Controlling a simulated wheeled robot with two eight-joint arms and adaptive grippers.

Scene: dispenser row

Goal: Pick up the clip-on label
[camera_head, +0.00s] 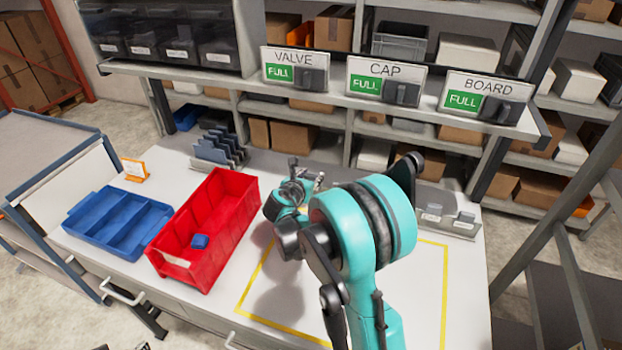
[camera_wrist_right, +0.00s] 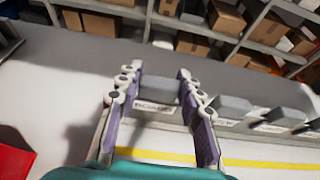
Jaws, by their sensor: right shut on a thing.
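In the right wrist view, the clip-on label (camera_wrist_right: 157,90) is a grey block with a white printed strip on its front; the print is too blurred to read. My right gripper (camera_wrist_right: 161,75) has its two purple-padded fingers on either side of it, shut on it. The label appears to be at the left end of a grey rail (camera_wrist_right: 190,121). In the head view my right gripper (camera_head: 308,180) is at the back of the table, and my teal arm hides the held label. My left gripper is not in view.
A red bin (camera_head: 243,222) with a small blue part (camera_head: 199,241) and a blue divided tray (camera_head: 88,228) stand at left. An orange-framed sign (camera_head: 135,169) is behind them. A shelf with VALVE, CAP and BOARD signs (camera_head: 385,80) overhangs the back. The yellow-outlined area is mostly clear.

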